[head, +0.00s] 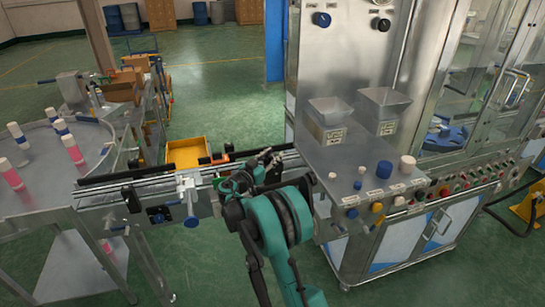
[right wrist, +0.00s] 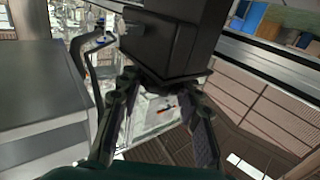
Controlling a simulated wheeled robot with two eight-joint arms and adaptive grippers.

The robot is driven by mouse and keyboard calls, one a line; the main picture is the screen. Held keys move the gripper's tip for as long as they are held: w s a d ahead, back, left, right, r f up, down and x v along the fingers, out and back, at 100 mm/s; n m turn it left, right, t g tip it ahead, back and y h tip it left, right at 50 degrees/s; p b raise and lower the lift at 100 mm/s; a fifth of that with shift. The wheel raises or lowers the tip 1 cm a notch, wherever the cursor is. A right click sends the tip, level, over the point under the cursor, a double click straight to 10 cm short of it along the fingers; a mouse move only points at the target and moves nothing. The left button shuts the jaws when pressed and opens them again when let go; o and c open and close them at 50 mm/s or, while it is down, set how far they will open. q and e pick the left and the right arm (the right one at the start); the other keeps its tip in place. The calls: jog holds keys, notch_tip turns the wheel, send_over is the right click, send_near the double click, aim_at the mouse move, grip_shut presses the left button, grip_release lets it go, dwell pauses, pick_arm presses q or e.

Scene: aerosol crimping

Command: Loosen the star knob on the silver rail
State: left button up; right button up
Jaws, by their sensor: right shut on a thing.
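The silver rail (head: 150,188) runs along the conveyor, from the round table at left towards the machine. My right gripper (head: 262,160) is at the rail's right end, with my green arm below it. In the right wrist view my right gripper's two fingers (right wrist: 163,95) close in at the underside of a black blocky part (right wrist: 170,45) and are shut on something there. The star knob is not clearly made out; I cannot tell whether the black part is it. My left gripper is not in view.
A blue knob (head: 191,222) sticks out at the conveyor's front. The machine's steel table (head: 350,165) with two hoppers stands right of the gripper. A yellow bin (head: 188,153) lies behind the rail. Pink and white cans (head: 72,150) stand on the round table (head: 40,180).

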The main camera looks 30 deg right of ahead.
jog(key=n+t+y, duration=0.3)
jog(key=n+t+y+b, duration=0.1)
jog(key=n+t+y, duration=0.1)
jog(key=t, duration=0.2)
jog(key=shift+s+d+n+y, duration=0.15)
jog(key=shift+n+y, duration=0.25)
jog(key=n+t+y, duration=0.1)
jog(key=n+y, duration=0.1)
jog(key=y, duration=0.1)
jog(key=n+t+y+b, duration=0.1)
jog(key=n+t+y, duration=0.1)
jog(key=y, duration=0.1)
jog(key=shift+n+y, duration=0.4)
jog(key=shift+y, duration=0.3)
jog(key=o, duration=1.2)
jog(key=s, duration=0.3)
jog(key=s+a, duration=0.1)
jog(key=s, duration=0.3)
jog(key=s+a, duration=0.1)
jog(key=s, duration=0.3)
jog(key=shift+s+a, duration=0.15)
jog(key=shift+s, duration=0.1)
